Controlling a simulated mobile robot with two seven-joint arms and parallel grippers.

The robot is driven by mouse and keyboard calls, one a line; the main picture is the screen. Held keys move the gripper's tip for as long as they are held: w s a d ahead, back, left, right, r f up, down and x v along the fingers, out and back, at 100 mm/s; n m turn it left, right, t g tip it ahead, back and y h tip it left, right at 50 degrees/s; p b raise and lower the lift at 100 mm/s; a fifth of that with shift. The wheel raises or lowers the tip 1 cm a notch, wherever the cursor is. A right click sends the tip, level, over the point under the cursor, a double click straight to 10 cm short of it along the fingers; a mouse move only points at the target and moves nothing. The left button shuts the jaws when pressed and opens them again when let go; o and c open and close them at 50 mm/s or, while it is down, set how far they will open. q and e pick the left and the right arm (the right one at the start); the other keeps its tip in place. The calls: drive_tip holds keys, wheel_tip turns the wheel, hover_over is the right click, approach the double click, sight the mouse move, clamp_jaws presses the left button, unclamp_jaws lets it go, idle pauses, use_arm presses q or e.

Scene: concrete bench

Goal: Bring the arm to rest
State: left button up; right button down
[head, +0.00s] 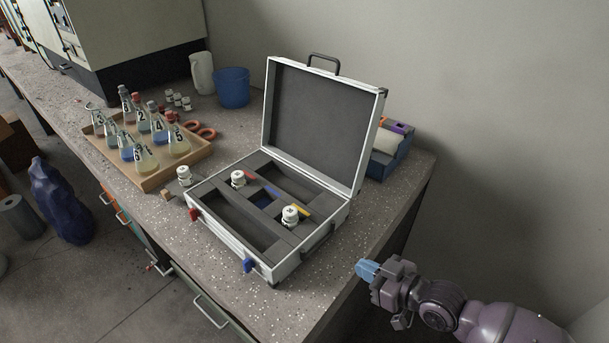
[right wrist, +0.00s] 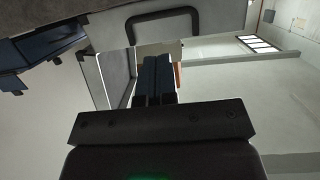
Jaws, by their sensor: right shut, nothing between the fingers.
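My right gripper (head: 366,268) has blue fingertips and is at the lower right of the head view, off the front right corner of the bench. It is shut and empty, to the right of the open case (head: 236,243) and apart from it. Its dark fingers (right wrist: 157,80) also show together in the right wrist view, with the case's handle (right wrist: 163,22) beyond. My left gripper is not in the head view.
The case stands lid up, with white jars (head: 290,216) in it. A wooden tray (head: 160,180) of numbered flasks, a blue cup (head: 232,88) and a blue bin (head: 386,163) stand on the bench (head: 330,290). Air right of the bench is clear.

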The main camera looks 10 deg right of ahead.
use_arm(q)
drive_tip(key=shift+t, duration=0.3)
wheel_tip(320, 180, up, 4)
drive_tip(key=p, duration=0.5)
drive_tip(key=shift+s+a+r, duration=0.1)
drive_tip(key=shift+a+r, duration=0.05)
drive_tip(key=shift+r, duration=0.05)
use_arm(e)
drive_tip(key=s+d+f+m+h, duration=0.1)
drive_tip(key=s+m+h, duration=0.1)
drive_tip(key=s, duration=0.4)
drive_tip(key=s+d+f+m+h, duration=0.1)
drive_tip(key=s+d+m+h, duration=0.1)
drive_tip(key=s, duration=0.5)
drive_tip(key=s+d+f+m+g+h, duration=0.1)
drive_tip(key=s+d+h, duration=0.1)
drive_tip(key=s+h, duration=0.2)
drive_tip(key=shift+s+f+m, duration=0.35)
drive_tip(key=shift+s+m, duration=0.05)
drive_tip(key=shift+s, duration=0.75)
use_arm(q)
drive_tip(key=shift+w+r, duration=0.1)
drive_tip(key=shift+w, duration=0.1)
